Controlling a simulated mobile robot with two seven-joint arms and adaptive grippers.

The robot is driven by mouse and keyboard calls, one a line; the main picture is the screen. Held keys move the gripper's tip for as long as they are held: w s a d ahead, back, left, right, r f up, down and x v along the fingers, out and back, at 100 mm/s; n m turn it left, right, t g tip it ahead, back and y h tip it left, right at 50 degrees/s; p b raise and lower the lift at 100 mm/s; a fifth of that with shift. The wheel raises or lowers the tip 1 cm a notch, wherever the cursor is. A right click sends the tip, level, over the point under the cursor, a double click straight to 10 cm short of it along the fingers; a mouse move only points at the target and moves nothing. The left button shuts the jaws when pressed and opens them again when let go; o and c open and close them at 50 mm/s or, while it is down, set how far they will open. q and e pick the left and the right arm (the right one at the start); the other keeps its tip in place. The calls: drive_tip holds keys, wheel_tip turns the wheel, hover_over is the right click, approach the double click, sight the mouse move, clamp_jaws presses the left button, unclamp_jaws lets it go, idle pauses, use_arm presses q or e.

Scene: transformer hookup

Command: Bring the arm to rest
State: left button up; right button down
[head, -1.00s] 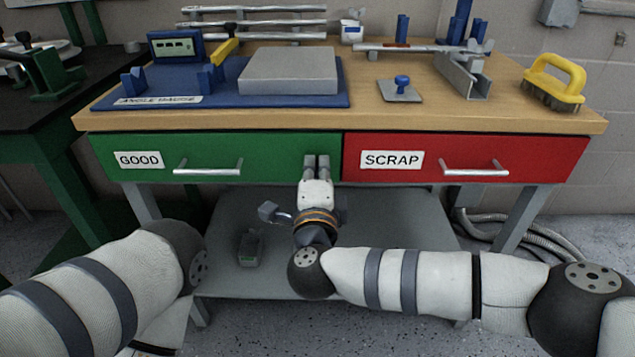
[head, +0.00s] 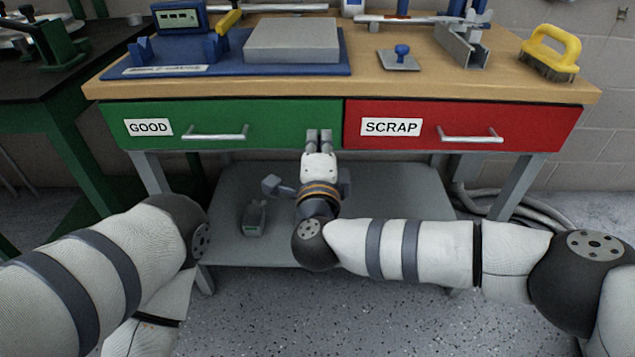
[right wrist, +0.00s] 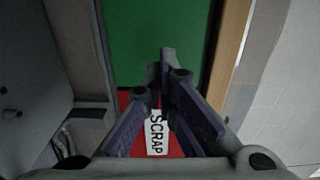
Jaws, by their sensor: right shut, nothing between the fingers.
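My right gripper (head: 319,140) is in front of the workbench, near the right end of the green GOOD drawer (head: 280,122). Its fingers are together with nothing between them. In the right wrist view my gripper (right wrist: 165,75) points toward the green drawer front (right wrist: 135,40), with the SCRAP label (right wrist: 157,132) of the red drawer (head: 350,125) seen behind its fingers. Whether the fingertips touch the drawer front cannot be told. My left arm comes in from the left, bent, and its gripper is out of sight.
Both drawers are closed, with bar handles (head: 215,136) facing me. The benchtop (head: 365,85) holds a blue angle gauge board (head: 115,70), a grey block (head: 292,42) and a yellow brush (head: 552,50). A lower shelf (head: 400,190) carries a small grey object (head: 255,217).

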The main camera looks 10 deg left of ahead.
drive_tip(key=p+v, duration=0.1)
drive_tip(key=v, duration=0.9)
drive_tip(key=s+d+f+n+g+y+p, duration=0.1)
drive_tip(key=s+d+f+n+g+p, duration=0.2)
drive_tip(key=s+f+n+g, duration=0.6)
drive_tip(key=s+d+f+n+g+y+p, duration=0.25)
drive_tip(key=s+f, duration=0.45)
drive_tip(key=s, duration=0.6)
use_arm(q)
drive_tip(key=w+r+t+p, duration=0.3)
drive_tip(key=w+r, duration=0.6)
drive_tip(key=r, duration=0.2)
drive_tip(key=shift+p, duration=0.4)
use_arm(e)
drive_tip(key=s+d+n+g+h, duration=0.1)
drive_tip(key=s+d+g+h, duration=0.3)
drive_tip(key=s+d, duration=0.7)
drive_tip(key=s+d+r+n+g+h, duration=0.1)
drive_tip(key=s+d+g+h, duration=0.3)
drive_tip(key=s+d, duration=0.7)
drive_tip(key=d+n, duration=0.1)
drive_tip(key=d, duration=0.4)
drive_tip(key=shift+s+d, duration=0.15)
drive_tip(key=shift+s, duration=0.2)
use_arm(q)
drive_tip(key=shift+r, duration=0.1)
use_arm(e)
drive_tip(key=shift+r, duration=0.15)
